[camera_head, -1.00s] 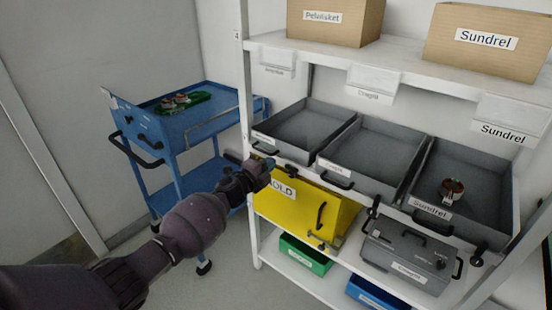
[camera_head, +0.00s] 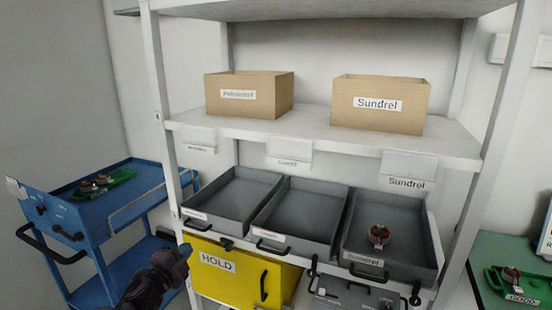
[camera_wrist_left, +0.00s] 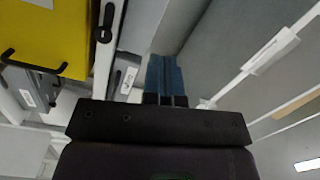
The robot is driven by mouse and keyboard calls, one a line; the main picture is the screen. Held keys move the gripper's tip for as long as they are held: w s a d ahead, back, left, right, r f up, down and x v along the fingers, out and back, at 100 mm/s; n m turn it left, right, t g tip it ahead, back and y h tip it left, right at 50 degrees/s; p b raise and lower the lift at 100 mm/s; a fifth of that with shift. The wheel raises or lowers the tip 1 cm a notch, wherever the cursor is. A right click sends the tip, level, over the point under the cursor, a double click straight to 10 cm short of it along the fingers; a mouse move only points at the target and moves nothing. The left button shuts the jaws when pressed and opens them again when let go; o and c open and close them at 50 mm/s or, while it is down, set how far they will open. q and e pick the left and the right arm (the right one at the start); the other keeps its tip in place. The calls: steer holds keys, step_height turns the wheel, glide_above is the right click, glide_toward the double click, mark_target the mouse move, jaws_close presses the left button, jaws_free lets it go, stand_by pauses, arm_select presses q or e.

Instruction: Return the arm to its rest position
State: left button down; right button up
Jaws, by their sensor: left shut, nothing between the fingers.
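My left gripper (camera_head: 184,252) is low in the head view, in front of the yellow HOLD box (camera_head: 245,270) on the shelf rack. Its blue fingers are together with nothing between them. In the left wrist view the shut blue fingers (camera_wrist_left: 164,76) stick up past the dark gripper body, and the yellow box (camera_wrist_left: 50,35) shows at the upper left. Only the end of my left arm shows at the bottom of the head view. My right gripper is in neither view.
The white rack carries grey trays (camera_head: 232,195); the right one, labelled Sundrel (camera_head: 400,252), holds a copper-coloured part (camera_head: 378,235). Cardboard boxes (camera_head: 380,104) stand above. A blue cart (camera_head: 75,215) with a green tray (camera_head: 100,184) is at left. A green-topped table (camera_head: 490,250) is at right.

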arm_select(q)
steer(key=s+f+n+g+y, duration=0.1)
steer(key=s+f+n, duration=0.4)
steer(key=s, duration=0.8)
steer(key=s+f+n+g+y, duration=0.2)
steer(key=s+f+n, duration=0.4)
steer(key=s, duration=0.7)
steer(key=s+f+n+g+y, duration=0.2)
steer(key=s+f+n, duration=0.4)
steer(key=s, duration=0.6)
steer(key=shift+s+a+f+g, duration=0.15)
steer(key=shift+s+f+g, duration=0.25)
steer(key=shift+g, duration=0.3)
